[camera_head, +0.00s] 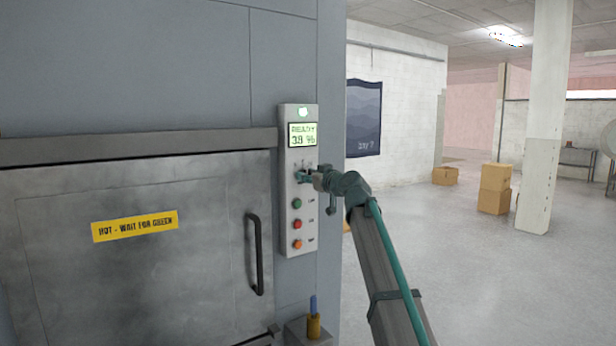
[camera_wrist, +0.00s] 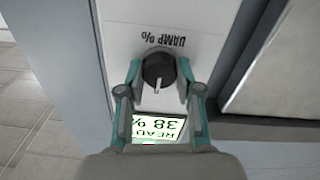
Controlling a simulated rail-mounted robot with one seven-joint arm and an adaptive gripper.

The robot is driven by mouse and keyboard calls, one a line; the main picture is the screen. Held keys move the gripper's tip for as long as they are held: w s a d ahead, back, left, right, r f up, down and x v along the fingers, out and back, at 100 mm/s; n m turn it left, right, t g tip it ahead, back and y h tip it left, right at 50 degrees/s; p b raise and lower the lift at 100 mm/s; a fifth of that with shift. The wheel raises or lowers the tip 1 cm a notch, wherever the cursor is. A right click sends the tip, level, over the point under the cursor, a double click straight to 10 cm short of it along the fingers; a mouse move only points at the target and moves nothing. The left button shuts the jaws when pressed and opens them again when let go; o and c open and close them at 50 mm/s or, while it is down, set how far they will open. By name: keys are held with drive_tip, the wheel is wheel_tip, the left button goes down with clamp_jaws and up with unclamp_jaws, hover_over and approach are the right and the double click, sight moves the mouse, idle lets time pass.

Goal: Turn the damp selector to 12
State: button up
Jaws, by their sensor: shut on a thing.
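The damp selector (camera_wrist: 158,68) is a dark round knob under an upside-down "DAMP %" label in the wrist view. Its pale pointer mark faces the display in that view. My gripper (camera_wrist: 160,75) has a finger on each side of the knob and is shut on it. The display (camera_wrist: 153,128) reads "READY 38 %". In the head view, my gripper (camera_head: 306,176) is at the panel just below the lit display (camera_head: 302,135), and the fingers mostly hide the knob. The dial marks are too small to read.
Below the knob on the narrow panel (camera_head: 286,160) are a green button (camera_head: 297,203), a red button (camera_head: 297,223) and an orange button (camera_head: 297,244). A door handle (camera_head: 256,255) sticks out to the left. Cardboard boxes (camera_head: 494,189) stand far right; the floor between is open.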

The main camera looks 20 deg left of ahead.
drive_tip(key=shift+m+b, duration=0.4)
drive_tip(key=shift+b, duration=0.2)
clamp_jaws()
drive_tip(key=shift+m+b, duration=2)
drive_tip(key=shift+m, duration=1.6)
drive_tip(key=o, duration=1.1)
unclamp_jaws()
drive_tip(key=shift+o, duration=0.2)
drive_tip(key=shift+d, duration=0.1)
drive_tip(key=v, duration=1.2)
